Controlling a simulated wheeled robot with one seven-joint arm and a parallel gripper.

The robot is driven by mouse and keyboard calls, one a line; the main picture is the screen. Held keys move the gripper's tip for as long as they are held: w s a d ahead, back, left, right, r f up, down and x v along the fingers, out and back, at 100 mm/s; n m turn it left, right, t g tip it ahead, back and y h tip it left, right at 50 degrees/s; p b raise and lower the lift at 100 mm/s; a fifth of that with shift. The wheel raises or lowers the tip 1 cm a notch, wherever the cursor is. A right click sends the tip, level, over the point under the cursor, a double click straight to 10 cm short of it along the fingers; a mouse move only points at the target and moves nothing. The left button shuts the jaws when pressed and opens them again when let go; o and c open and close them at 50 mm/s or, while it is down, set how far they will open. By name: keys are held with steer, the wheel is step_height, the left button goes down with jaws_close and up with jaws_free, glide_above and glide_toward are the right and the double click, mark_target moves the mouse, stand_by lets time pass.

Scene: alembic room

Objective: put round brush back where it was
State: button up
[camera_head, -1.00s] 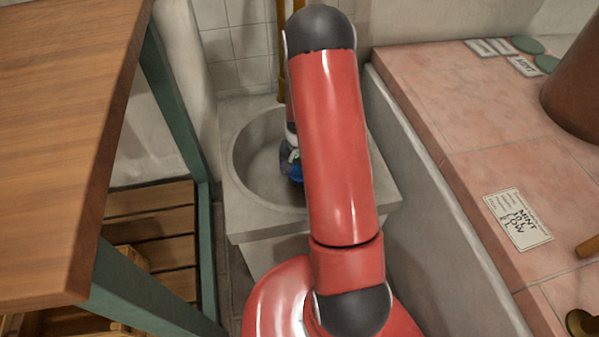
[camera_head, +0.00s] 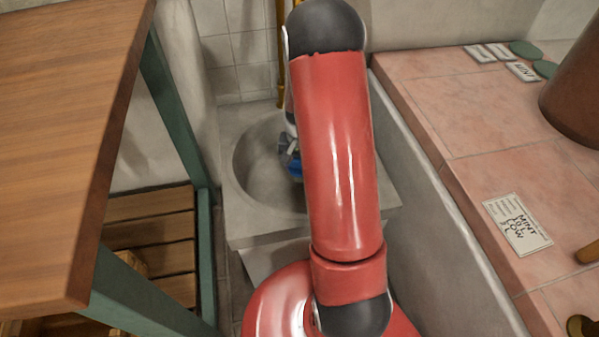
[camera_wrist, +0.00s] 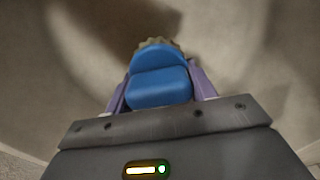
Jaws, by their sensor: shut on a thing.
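The round brush (camera_wrist: 160,78) has a blue body, with a strip of tan bristles showing at its far end in the wrist view. My gripper (camera_wrist: 160,95) is shut on it, with a purple finger on each side of the blue body. In the head view my red arm reaches over the grey stone basin (camera_head: 243,170). There a small part of the blue thing (camera_head: 295,168) shows at the left edge of my arm, over the basin's bowl. My arm hides the rest of it. I cannot tell whether the brush touches the basin.
A wooden table (camera_head: 60,130) with green legs stands on the left, above a slatted wooden shelf (camera_head: 150,235). A pink tiled counter (camera_head: 480,130) on the right bears cards, green discs and a brown vessel (camera_head: 575,95). A yellow pipe (camera_head: 281,60) runs behind the basin.

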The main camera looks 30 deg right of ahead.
step_height(320, 180, up, 5)
steer(key=shift+f, duration=0.2)
steer(key=a+f+n, duration=0.3)
steer(key=a+n, duration=0.4)
steer(key=shift+w+f+n, duration=0.2)
steer(key=shift+f+n, duration=0.05)
steer(key=shift+n, duration=0.15)
